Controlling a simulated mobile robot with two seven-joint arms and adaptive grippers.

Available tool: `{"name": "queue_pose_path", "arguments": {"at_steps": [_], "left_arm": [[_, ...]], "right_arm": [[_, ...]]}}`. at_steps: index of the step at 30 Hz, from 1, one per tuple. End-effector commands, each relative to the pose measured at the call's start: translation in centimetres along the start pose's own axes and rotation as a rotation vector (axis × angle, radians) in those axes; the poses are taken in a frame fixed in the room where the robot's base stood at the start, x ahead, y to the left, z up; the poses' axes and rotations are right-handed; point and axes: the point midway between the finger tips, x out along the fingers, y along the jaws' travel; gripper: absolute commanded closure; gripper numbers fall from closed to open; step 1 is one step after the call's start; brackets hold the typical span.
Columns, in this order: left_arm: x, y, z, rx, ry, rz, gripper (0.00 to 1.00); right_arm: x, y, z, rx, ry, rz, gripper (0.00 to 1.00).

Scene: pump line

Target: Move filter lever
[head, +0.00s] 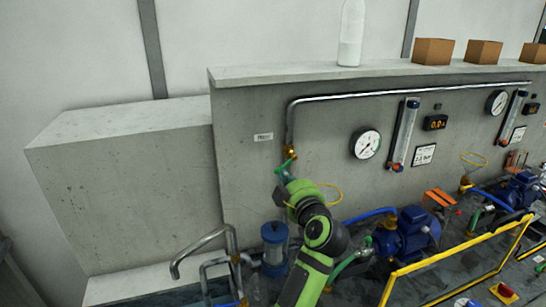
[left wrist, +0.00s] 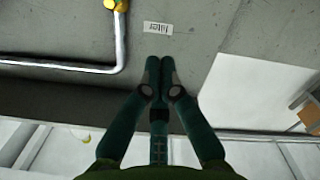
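The "filter" label (head: 263,137) is on the grey wall. It also shows upside down in the left wrist view (left wrist: 158,27). A brass fitting (head: 291,153) sits at the lower end of the grey pipe, right of the label; part of it shows at the top edge of the left wrist view (left wrist: 115,4). I cannot make out a lever clearly. My left gripper (head: 286,165) is near the fitting in the head view; whether they touch is unclear. In the left wrist view its fingertips (left wrist: 160,62) are together with nothing visible between them. My right gripper is not in view.
A blue filter canister (head: 274,248) and bent grey pipes (head: 205,242) stand below. A blue pump (head: 408,235) and a yellow rail (head: 450,262) are to the right. A gauge (head: 366,144) is on the wall. The wall left of the label is bare.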

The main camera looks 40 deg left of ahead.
Motion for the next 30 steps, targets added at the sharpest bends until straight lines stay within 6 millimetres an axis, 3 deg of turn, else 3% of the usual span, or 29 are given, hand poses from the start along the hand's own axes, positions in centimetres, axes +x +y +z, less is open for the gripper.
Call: {"name": "queue_pose_path", "arguments": {"at_steps": [8, 20, 24, 30], "left_arm": [[1.7, 0.2, -0.2, 0.002, 0.002, 0.001, 1.00], [10.1, 0.2, -0.4, 0.003, 0.002, 0.000, 1.00], [10.5, 0.1, 2.0, 0.003, -0.002, 0.001, 1.00], [10.9, 0.1, 3.6, 0.001, 0.000, 0.002, 1.00]], "right_arm": [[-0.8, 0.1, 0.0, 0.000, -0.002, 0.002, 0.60], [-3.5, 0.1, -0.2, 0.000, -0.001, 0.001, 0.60], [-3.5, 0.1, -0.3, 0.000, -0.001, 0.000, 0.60], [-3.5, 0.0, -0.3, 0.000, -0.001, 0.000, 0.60]]}}
